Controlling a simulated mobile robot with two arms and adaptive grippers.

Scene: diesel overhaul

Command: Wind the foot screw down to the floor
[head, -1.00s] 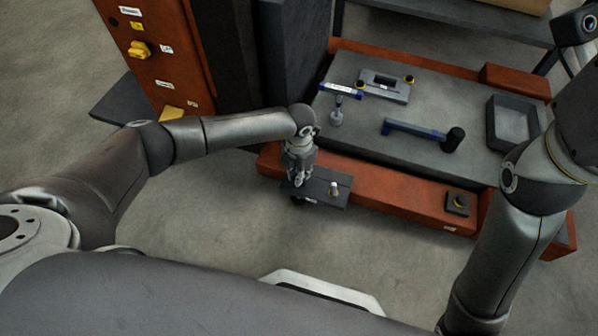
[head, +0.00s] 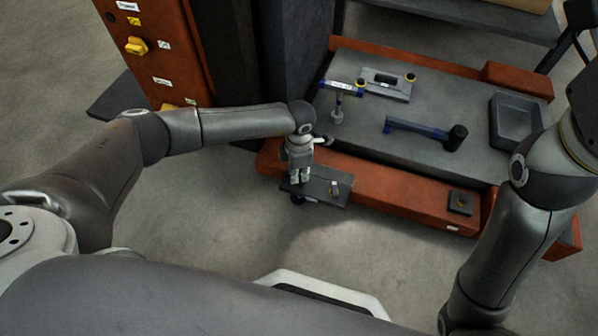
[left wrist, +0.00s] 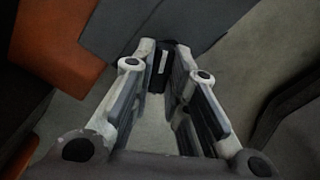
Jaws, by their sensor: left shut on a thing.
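My left gripper (head: 299,180) points down at the left end of a dark bracket plate (head: 322,196) on the front of the orange frame. In the left wrist view its fingers (left wrist: 160,72) are shut on a black piece with a white mark, which I take as the head of the foot screw (left wrist: 158,68). The fingers hide most of the screw in the head view. A dark round part, perhaps the screw's foot (head: 297,200), shows below the plate; I cannot tell whether it touches the floor. My right gripper is out of view.
A small pale peg (head: 334,188) stands on the plate. The grey deck (head: 375,135) behind carries a blue-handled hammer (head: 425,130), a grey tray (head: 515,122) and other tools. An orange cabinet (head: 160,70) stands at the left. The floor (head: 230,225) in front is clear.

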